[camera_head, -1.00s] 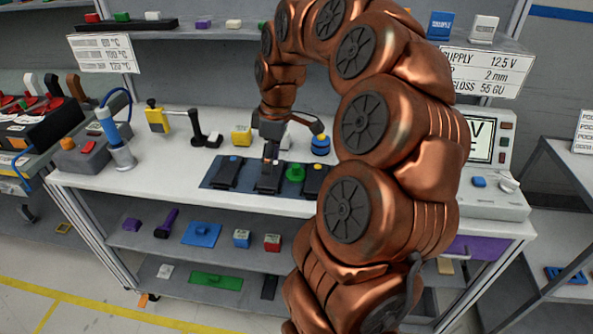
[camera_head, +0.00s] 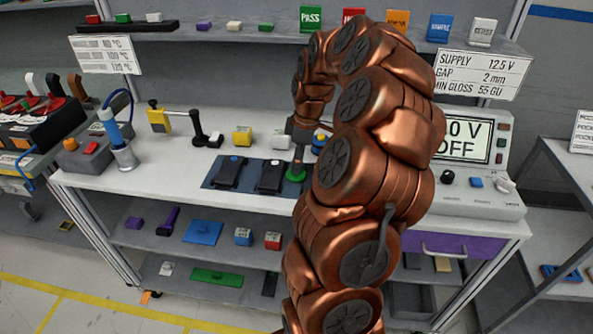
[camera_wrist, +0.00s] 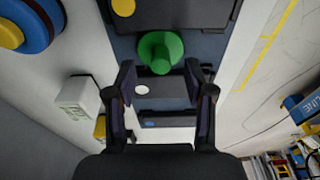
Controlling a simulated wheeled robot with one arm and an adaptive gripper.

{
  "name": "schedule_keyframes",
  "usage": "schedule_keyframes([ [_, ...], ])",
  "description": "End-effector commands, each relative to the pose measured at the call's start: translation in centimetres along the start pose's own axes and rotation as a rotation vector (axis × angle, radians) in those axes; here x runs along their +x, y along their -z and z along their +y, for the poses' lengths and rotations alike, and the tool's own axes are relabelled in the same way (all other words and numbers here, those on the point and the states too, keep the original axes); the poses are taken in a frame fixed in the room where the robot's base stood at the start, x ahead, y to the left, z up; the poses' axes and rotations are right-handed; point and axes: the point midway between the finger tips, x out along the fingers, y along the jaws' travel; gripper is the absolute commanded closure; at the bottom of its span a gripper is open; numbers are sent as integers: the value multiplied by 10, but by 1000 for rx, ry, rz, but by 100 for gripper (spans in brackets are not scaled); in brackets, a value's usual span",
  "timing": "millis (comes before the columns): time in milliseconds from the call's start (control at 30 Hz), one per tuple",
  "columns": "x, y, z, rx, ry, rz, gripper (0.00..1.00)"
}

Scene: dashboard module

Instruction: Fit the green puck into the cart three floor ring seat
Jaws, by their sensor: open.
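The green puck (camera_head: 296,173) stands on a dark blue mat (camera_head: 212,180), right of two dark carts, one with a blue button (camera_head: 230,174) and one with a white button (camera_head: 271,177). In the wrist view the puck (camera_wrist: 161,52) shows a round flange and a raised knob. A third dark cart with a yellow button (camera_wrist: 195,12) lies just beyond it; my arm hides this cart in the head view. My gripper (camera_wrist: 160,76) is open and empty, its fingertips apart on either side just short of the puck. I cannot make out a floor ring seat.
A blue and yellow round piece (camera_wrist: 28,22) stands left in the wrist view. A white block (camera_wrist: 77,97) and a yellow block (camera_head: 242,136) stand behind the mat. The supply unit (camera_head: 470,190) is at the right. The bench left of the mat has free room.

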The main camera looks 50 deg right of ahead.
Motion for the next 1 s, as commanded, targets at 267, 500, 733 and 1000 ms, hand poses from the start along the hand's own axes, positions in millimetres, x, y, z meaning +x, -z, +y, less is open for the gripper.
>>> schedule_keyframes([
  [267,29,2,0,0,5,-1,47],
  [500,30,2,0,-1,2,-1,52],
  [733,30,2,0,-1,3,-1,76],
  [1000,30,2,0,-1,3,-1,100],
])
